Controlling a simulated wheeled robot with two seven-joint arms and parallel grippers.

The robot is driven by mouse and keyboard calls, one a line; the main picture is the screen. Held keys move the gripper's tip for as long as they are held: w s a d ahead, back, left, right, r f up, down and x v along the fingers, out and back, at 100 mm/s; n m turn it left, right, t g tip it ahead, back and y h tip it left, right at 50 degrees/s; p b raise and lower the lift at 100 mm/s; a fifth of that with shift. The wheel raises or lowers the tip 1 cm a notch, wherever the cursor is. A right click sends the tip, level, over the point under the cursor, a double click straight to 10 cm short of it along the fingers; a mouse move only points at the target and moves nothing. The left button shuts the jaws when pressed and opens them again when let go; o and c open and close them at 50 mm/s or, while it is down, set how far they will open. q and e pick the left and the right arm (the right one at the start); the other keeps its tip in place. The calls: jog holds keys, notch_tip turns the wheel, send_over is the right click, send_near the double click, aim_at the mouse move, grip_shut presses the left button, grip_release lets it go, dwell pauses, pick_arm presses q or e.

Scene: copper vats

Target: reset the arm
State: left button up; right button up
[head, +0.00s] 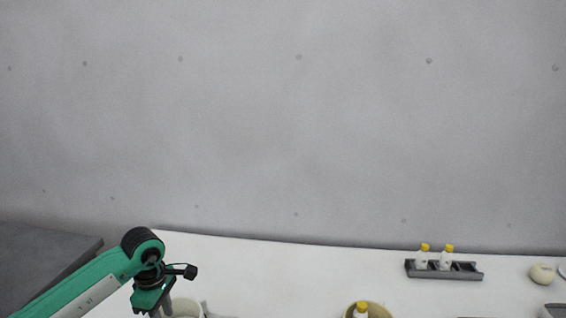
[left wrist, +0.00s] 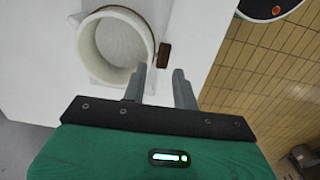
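My left arm comes in from the left in the head view, with its green and black left gripper (head: 165,305) at the lower edge of the picture. In the left wrist view the two grey fingers of the left gripper (left wrist: 160,74) stand apart with nothing between them. A white round container (left wrist: 113,45) with a brown band lies just beyond the fingertips. Its brown handle block (left wrist: 164,55) is close ahead of the gap. A pale container (head: 186,307) also shows beside the gripper in the head view, partly cut off. My right gripper is not in view.
A white table (head: 270,270) runs along the grey wall. A dark rack (head: 444,274) holds two yellow-capped white bottles (head: 446,258) at right. A cream round object (head: 542,273) stands at far right.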

pick_arm(q)
jog(key=s+d+r+n+h, duration=0.1)
jog(key=s+d+h, duration=0.2)
jog(key=d+h, duration=0.55)
jog(key=s+d+n+h, duration=0.1)
jog(key=s+d+h, duration=0.2)
jog(key=d, duration=1)
jog(key=s+d+r+n+t+h, duration=0.1)
jog(key=d+r+n+t+h, duration=0.3)
jog(key=d+r+n+h, duration=0.25)
jog(key=w+a+r+n+t+y, duration=0.2)
jog(key=a+n+t+y, duration=1.05)
jog(key=n, duration=1.35)
jog(key=s+a+f+n+g+y, duration=0.2)
jog(key=s+a+f+n+y, duration=0.3)
jog(key=a+f+n+y, duration=0.55)
jog(key=s+f+n+g+h, duration=0.3)
jog(key=s+f+n+g, duration=0.15)
jog(key=s+f, duration=0.4)
jog(key=s+f+n+g+h, duration=0.2)
jog(key=s+f+n+g, duration=0.3)
jog(key=s, duration=0.7)
notch_tip(320, 180, down, 31)
jog(key=m+g, duration=0.1)
jog(key=g, duration=0.2)
jog(key=s+a+f+g, duration=0.1)
jog(key=s+a+f, duration=0.2)
jog(key=s+f, duration=1.7)
jog(key=shift+s+f, duration=0.15)
jog(key=shift+f, duration=0.15)
